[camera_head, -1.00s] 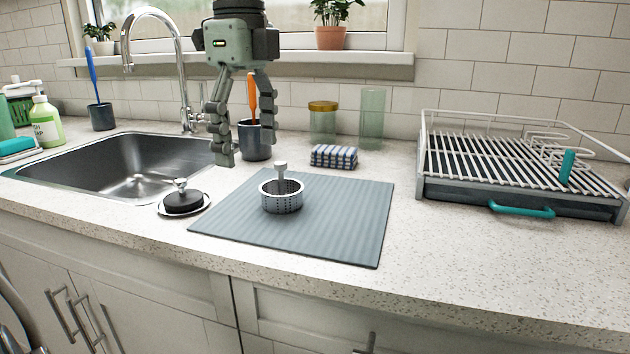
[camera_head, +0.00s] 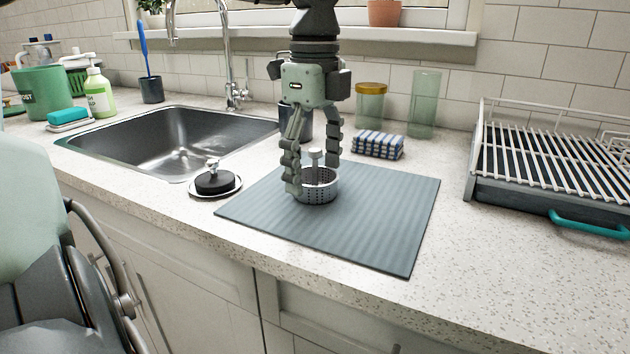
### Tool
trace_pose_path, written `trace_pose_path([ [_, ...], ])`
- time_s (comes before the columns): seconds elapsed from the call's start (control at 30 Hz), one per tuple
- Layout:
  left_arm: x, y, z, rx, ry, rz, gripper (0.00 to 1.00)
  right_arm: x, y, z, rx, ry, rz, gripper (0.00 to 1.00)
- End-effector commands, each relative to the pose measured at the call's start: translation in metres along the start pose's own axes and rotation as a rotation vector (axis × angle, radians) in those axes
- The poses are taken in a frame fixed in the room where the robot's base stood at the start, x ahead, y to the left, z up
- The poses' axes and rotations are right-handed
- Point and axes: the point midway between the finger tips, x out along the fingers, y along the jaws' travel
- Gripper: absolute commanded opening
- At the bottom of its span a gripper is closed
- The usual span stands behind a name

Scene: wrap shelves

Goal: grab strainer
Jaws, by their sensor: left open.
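The strainer (camera_head: 319,189) is a small perforated metal basket with a post and knob in its middle. It stands upright on the grey ribbed mat (camera_head: 372,229) on the counter. My left gripper (camera_head: 312,176) points down over the strainer with its fingers open. One finger is at the strainer's left side and the other is behind its right side. The knob shows between the fingers. I cannot tell whether the fingers touch the basket. My right gripper is not in view.
A black sink stopper on a dish (camera_head: 216,181) lies left of the mat, beside the sink (camera_head: 170,145). A dish rack (camera_head: 548,180) is at right. The front counter is clear.

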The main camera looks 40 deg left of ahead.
Motion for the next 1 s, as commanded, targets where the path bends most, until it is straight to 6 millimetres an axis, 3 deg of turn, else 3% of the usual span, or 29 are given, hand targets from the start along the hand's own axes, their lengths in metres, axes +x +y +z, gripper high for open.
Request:
trace_pose_path([
  [0.17,0.0003,0.0,0.0001,0.0,0.0,0.0,0.8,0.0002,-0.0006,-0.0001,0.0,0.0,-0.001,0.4],
  [0.6,-0.0001,-0.0001,0.0002,0.0,0.0,0.0,0.27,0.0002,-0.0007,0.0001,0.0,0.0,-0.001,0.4],
  [1.0,-0.0093,-0.0006,0.0004,-0.001,-0.001,-0.002,0.27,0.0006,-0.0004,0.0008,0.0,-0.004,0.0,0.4],
])
